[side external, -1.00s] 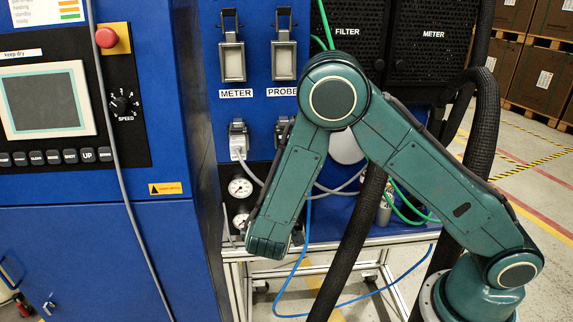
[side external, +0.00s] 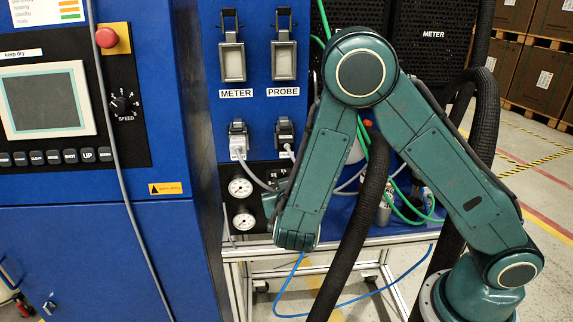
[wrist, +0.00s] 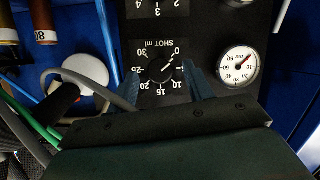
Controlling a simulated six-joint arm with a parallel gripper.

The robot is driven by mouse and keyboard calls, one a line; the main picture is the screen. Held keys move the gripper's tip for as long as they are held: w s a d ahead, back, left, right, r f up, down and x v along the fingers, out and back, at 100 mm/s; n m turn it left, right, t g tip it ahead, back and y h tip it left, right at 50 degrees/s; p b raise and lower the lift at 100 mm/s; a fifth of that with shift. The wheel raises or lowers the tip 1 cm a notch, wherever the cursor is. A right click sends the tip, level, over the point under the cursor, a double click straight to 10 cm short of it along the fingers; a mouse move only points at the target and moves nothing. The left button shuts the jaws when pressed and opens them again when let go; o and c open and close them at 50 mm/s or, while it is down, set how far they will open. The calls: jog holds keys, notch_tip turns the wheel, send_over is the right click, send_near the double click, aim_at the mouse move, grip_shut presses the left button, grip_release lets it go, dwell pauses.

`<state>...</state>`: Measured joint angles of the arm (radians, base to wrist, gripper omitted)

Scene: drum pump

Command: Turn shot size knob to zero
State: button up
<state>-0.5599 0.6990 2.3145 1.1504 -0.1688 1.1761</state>
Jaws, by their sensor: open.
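The shot size knob (wrist: 164,69) is in the wrist view, black, on a dark panel with a white scale marked SHOT ml, which appears upside down. Its white pointer line slants to the upper right of the picture, roughly toward the 0 mark. My gripper (wrist: 163,75) is open, with one blue-grey finger on each side of the knob. Whether the fingers touch the knob I cannot tell. In the side view my forearm hides the knob and the fingers.
A white dial gauge (wrist: 238,67) sits beside the knob on the panel. In the side view two gauges (side external: 240,187) show left of my wrist. A grey cable from the METER socket (side external: 238,139), a thick black hose (side external: 362,220) and green hoses pass close by.

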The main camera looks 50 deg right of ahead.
jog(key=v, duration=1.2)
jog(key=shift+s+d+r+g+y, duration=1.75)
jog(key=shift+s+d+g, duration=1.05)
jog(key=shift+d, duration=0.7)
jog(key=s+r+n+t+y, duration=0.1)
jog(key=s+r+n+y, duration=0.4)
jog(key=s+r, duration=0.3)
jog(key=shift+s+d+n+y, duration=0.25)
jog(key=shift+s+n+y, duration=0.1)
jog(key=shift+s, duration=0.9)
